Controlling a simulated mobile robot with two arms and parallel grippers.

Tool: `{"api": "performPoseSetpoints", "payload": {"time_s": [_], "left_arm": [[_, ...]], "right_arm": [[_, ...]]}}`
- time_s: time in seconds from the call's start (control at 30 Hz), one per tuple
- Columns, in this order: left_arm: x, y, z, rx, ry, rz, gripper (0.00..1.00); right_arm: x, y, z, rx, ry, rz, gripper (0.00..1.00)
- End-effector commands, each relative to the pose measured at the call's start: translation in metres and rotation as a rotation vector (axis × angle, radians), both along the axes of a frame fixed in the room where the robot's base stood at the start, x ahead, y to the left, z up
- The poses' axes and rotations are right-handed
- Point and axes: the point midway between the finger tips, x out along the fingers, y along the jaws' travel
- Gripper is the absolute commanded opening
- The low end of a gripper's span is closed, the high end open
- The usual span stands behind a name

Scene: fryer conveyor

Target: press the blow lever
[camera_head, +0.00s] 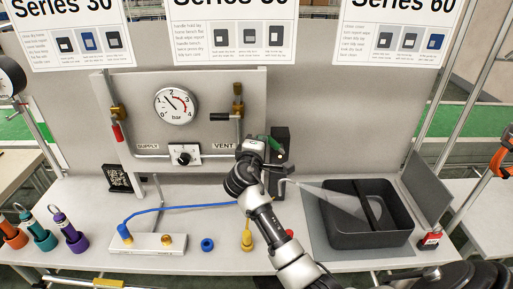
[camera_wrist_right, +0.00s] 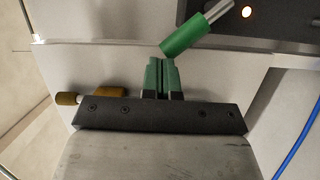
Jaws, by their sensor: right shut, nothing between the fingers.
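The blow lever (camera_wrist_right: 186,36) shows in the right wrist view as a green grip on a metal rod, slanting from a dark box (camera_wrist_right: 275,22) with a small lit lamp. My right gripper (camera_wrist_right: 160,64) is shut and empty, its green fingertips close below the lever's grip end; I cannot tell whether they touch. In the head view my right arm reaches up to the black upright box (camera_head: 281,146) beside the vent pipe, and the wrist hides much of the lever there. My left gripper is not in view.
A black bin (camera_head: 345,238) stands at right, with a pale translucent wedge spreading into it from a thin nozzle. A pressure gauge (camera_head: 175,106) and a valve knob (camera_head: 184,155) are on the panel.

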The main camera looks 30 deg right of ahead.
Motion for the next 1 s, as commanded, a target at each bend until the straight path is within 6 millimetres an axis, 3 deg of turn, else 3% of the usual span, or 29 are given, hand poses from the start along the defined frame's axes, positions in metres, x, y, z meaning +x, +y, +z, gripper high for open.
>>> {"api": "performPoseSetpoints", "payload": {"time_s": [0.6,1.0], "left_arm": [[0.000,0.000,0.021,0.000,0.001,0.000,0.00],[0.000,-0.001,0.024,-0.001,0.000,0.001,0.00]], "right_arm": [[-0.020,-0.032,0.027,0.447,-0.273,0.000,0.00],[-0.018,-0.033,0.030,0.451,-0.276,0.001,0.00]]}}
